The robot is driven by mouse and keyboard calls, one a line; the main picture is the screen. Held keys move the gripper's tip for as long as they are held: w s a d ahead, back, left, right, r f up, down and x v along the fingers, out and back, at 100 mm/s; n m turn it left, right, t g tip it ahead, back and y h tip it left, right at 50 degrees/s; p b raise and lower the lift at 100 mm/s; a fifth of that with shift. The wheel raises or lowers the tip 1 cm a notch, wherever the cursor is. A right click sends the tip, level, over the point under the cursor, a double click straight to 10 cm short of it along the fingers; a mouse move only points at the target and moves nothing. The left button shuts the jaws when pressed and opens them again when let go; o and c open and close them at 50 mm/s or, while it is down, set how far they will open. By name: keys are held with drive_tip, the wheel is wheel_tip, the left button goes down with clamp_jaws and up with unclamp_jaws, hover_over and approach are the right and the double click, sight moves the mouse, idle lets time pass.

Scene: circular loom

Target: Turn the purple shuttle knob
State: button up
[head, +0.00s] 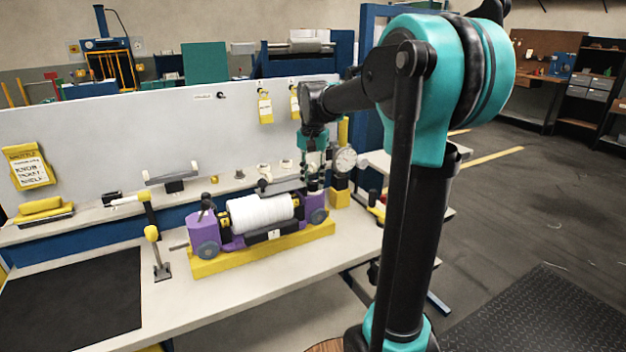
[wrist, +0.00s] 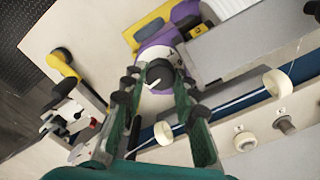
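The purple shuttle (head: 205,232) lies on a yellow base (head: 262,250) on the bench in the head view, with a white thread roll (head: 261,211) in its middle. In the wrist view its purple end (wrist: 158,52) carries a dark round knob (wrist: 159,74) with a white pointer line. My gripper (head: 314,184) is over the right end of the shuttle. In the wrist view my gripper (wrist: 160,82) is open, with one finger on each side of the knob and the knob between the fingertips. I cannot tell whether a finger touches it. The head view does not show the knob clearly.
A dial gauge (head: 345,160) on a yellow block stands close to the right of my gripper. A grey panel (head: 150,130) rises behind the bench. White rings (wrist: 278,82) lie close by in the wrist view. A black mat (head: 75,300) covers the front left.

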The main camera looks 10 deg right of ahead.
clamp_jaws()
drive_tip(key=shift+n, duration=0.3)
drive_tip(key=n, duration=1.1)
drive_tip(key=shift+n, duration=2)
drive_tip(key=shift+o, duration=2.3)
unclamp_jaws()
